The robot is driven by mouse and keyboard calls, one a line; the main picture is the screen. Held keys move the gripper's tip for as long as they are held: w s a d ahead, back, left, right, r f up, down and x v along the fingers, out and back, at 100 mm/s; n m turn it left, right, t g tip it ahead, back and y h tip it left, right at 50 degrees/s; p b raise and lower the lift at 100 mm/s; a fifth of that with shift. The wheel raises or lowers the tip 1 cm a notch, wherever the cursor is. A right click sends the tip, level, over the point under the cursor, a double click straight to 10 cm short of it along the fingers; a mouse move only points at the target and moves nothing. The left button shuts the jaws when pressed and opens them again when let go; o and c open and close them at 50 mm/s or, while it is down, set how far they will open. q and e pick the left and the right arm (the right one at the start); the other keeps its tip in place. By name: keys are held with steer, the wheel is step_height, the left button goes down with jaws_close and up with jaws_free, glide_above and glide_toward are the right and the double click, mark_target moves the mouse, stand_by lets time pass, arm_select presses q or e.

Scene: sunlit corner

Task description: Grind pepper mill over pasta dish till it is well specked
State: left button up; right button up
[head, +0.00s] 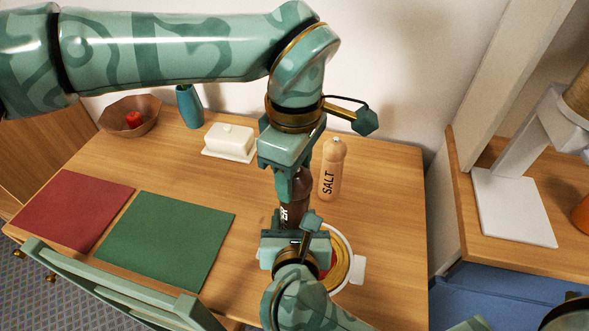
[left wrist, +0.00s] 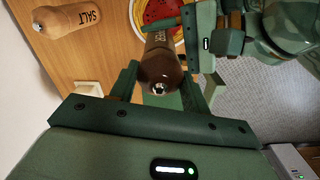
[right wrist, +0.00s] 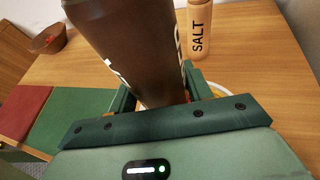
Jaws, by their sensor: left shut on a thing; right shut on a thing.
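The dark brown pepper mill (head: 293,207) stands upright in the air, held by both grippers. My left gripper (head: 290,182) points down from above and is shut on its rounded top, which shows with a metal knob in the left wrist view (left wrist: 162,70). My right gripper (head: 296,243) is shut around its lower body; the brown body fills the right wrist view (right wrist: 135,50). The pasta dish (head: 358,270) is on the table below, mostly hidden by my right gripper.
A wooden salt mill (head: 332,168) stands just right of the pepper mill. A white butter dish (head: 230,142), teal vase (head: 190,106) and brown bowl (head: 130,117) are at the back. Green (head: 165,240) and red (head: 70,211) mats lie left; a green chair (head: 110,287) is at the front.

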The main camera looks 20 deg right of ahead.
arm_select(q)
steer(key=m, duration=0.3)
steer(key=shift+m, duration=0.3)
steer(key=o, duration=1)
steer(key=shift+r, duration=0.1)
step_height(320, 180, up, 12)
steer(key=shift+f, duration=0.1)
steer(key=shift+o, duration=0.2)
